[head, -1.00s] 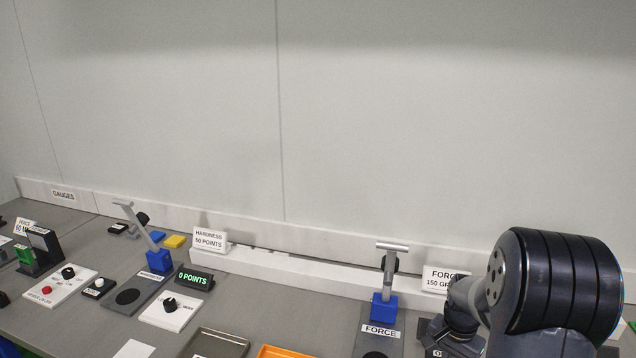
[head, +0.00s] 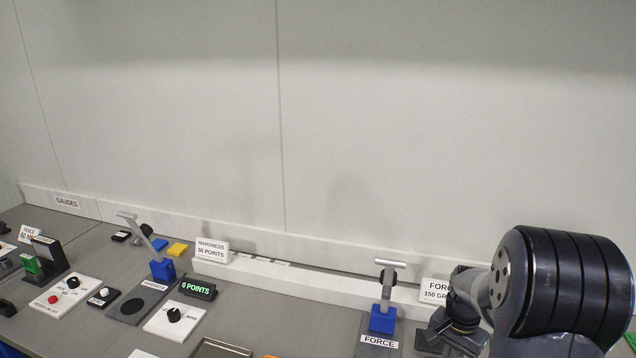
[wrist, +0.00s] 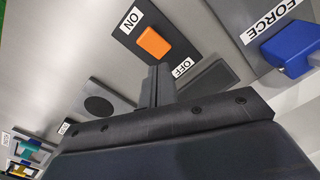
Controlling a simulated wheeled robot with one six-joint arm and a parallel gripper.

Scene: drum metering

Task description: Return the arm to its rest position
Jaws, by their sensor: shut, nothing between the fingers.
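My gripper (wrist: 158,88) shows in the wrist view with its two dark fingers together and nothing between them. It hangs above the grey bench, near an orange switch (wrist: 153,42) on a dark plate marked ON and OFF. The fingertips look apart from the switch, though the exact gap is hard to tell. My arm fills the right of the head view, and the gripper itself is hidden there. The blue FORCE gauge base (head: 382,318) with its grey T-shaped handle stands left of my arm; its blue part also shows in the wrist view (wrist: 292,45).
A hardness gauge (head: 161,268) with a tilted lever, a green "0 POINTS" display (head: 198,288) and a white knob panel (head: 174,318) stand left of centre. A white ledge (head: 300,277) runs along the back wall. A dark tray (head: 222,349) lies at the front edge.

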